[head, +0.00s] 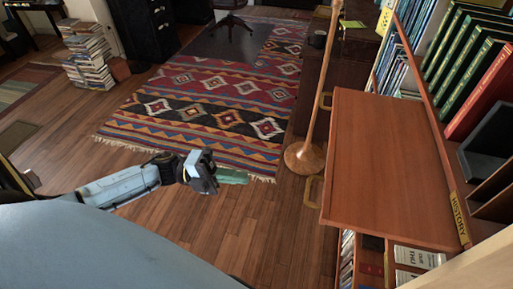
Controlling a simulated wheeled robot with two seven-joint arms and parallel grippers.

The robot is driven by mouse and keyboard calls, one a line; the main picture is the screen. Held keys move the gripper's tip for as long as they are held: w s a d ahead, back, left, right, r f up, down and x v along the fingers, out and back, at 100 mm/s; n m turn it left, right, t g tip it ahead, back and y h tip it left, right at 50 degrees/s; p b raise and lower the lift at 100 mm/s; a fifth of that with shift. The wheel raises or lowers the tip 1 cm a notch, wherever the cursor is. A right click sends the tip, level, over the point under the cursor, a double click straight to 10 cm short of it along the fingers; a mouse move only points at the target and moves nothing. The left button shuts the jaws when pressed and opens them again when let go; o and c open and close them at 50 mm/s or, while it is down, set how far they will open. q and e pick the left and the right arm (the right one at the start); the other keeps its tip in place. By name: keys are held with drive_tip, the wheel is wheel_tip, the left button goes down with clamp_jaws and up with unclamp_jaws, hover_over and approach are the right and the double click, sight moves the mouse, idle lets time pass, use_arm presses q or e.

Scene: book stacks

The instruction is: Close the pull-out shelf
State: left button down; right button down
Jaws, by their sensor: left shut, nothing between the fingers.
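The pull-out shelf (388,165) is a flat reddish-brown wooden board at the right of the head view. It sticks out to the left from the bookcase (431,95), and its top is bare. A brass handle (312,191) shows at its left edge. My left gripper (232,177) is shut and empty, with its greenish fingers pointing right. It is to the left of the shelf, apart from it, with a gap of floor showing between them. My right gripper is not in view.
A wooden lamp stand (304,157) rises close to the shelf's left edge. Green and red books (478,70) fill the bookcase above, and more books (418,257) are below. A patterned rug (210,108) covers the floor. A book stack (88,55) stands at upper left.

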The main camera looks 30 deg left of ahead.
use_arm(q)
drive_tip(key=p+x, duration=0.2)
drive_tip(key=x, duration=1)
drive_tip(key=shift+w+d+p, duration=0.2)
drive_tip(key=shift+d+p, duration=0.05)
drive_tip(key=shift+p, duration=0.05)
